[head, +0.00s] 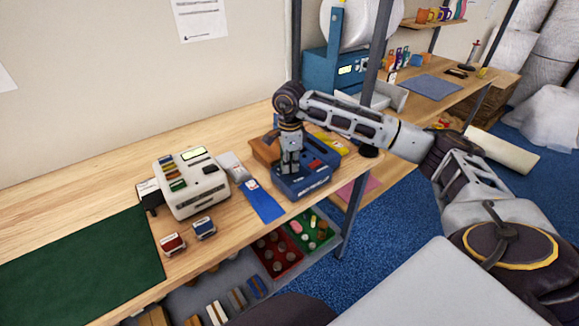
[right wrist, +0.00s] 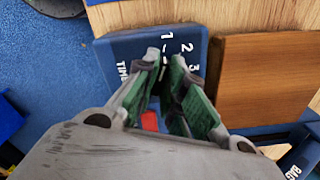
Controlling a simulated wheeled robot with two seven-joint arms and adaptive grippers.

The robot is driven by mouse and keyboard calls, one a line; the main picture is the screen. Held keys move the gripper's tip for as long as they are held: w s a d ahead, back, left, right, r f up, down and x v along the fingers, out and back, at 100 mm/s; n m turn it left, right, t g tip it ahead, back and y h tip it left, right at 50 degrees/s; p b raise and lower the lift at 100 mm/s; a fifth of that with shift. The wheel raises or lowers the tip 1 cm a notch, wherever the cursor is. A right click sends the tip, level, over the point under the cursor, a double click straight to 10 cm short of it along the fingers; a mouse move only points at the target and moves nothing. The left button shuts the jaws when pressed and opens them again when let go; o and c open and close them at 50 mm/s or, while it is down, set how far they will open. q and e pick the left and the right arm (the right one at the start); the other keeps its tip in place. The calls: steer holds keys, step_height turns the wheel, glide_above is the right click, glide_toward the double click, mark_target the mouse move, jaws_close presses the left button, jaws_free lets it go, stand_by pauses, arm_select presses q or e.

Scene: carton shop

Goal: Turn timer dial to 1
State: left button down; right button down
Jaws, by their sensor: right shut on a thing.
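The timer is part of a blue box-shaped machine (head: 305,184) on the wooden bench, with a red part on its top. In the right wrist view its blue panel (right wrist: 125,48) carries white marks 1, 2 and 3 and the letters "TIME". My right gripper (head: 290,168) points down onto the machine's top. In the right wrist view its green-padded fingers (right wrist: 168,85) are close together over the panel, just below the numbers. They are shut on the dial, which is mostly hidden between them, so its pointer cannot be read. My left gripper is not in view.
A white label printer (head: 190,183) stands left of the machine, with a blue strip (head: 262,202) between them. A wooden block (right wrist: 262,80) sits beside the timer panel. Red and green bins (head: 277,255) sit below the bench. A green mat (head: 80,262) covers the bench's left end.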

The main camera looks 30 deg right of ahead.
steer(key=shift+r+n, duration=0.1)
steer(key=shift+n, duration=0.5)
steer(key=c, duration=1.5)
jaws_free()
step_height(320, 180, up, 12)
